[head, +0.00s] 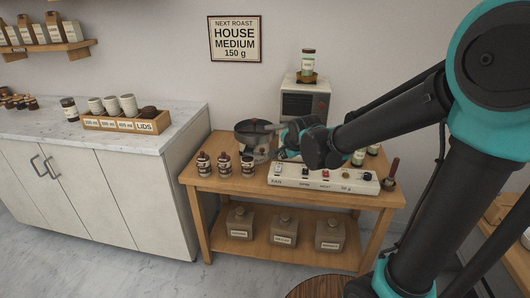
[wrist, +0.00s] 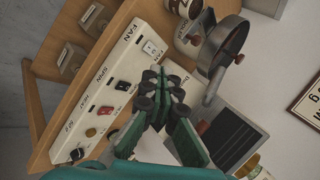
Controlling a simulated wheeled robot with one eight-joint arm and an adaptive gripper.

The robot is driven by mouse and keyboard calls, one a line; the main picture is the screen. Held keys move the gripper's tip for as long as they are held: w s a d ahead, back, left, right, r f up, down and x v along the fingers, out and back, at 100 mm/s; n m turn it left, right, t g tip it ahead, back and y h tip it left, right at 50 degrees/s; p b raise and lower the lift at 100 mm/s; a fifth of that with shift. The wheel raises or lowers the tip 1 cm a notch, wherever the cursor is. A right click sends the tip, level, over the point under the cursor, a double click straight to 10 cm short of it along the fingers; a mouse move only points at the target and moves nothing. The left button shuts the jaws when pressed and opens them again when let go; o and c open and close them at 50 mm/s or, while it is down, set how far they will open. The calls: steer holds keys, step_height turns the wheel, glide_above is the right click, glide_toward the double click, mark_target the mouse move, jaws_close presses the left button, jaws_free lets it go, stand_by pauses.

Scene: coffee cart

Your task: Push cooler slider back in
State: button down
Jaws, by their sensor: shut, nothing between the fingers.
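The cooler, a round dark metal pan (head: 252,133), stands at the back left of the wooden cart. It also shows in the wrist view (wrist: 232,42), at the upper right. Small red-brown knobs show around the pan in the wrist view; I cannot tell for sure which one is the slider or how far out it sits. My gripper (wrist: 164,98) is shut and empty, above the white control panel (wrist: 108,88) and apart from the pan in the picture. In the head view my wrist and arm hide part of the pan's right side.
The panel with switches also shows in the head view (head: 325,178). Several brown jars (head: 225,166) stand left of it. A roaster box (head: 305,103) stands behind. Canisters (head: 284,232) sit on the lower shelf. A white counter (head: 100,165) is at left.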

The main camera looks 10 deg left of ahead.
steer(key=a, duration=0.2)
steer(key=w+a+r+m, duration=0.1)
steer(key=shift+a+y, duration=0.3)
steer(key=shift+w+f, duration=0.1)
glide_toward(263, 154)
step_height(263, 154, down, 3)
steer(key=shift+w+a+f, duration=0.1)
steer(key=shift+w+a, duration=0.3)
steer(key=shift+w, duration=0.35)
steer(key=shift+w+a+f, duration=0.15)
steer(key=shift+w+a, duration=0.25)
steer(key=shift+w, duration=0.35)
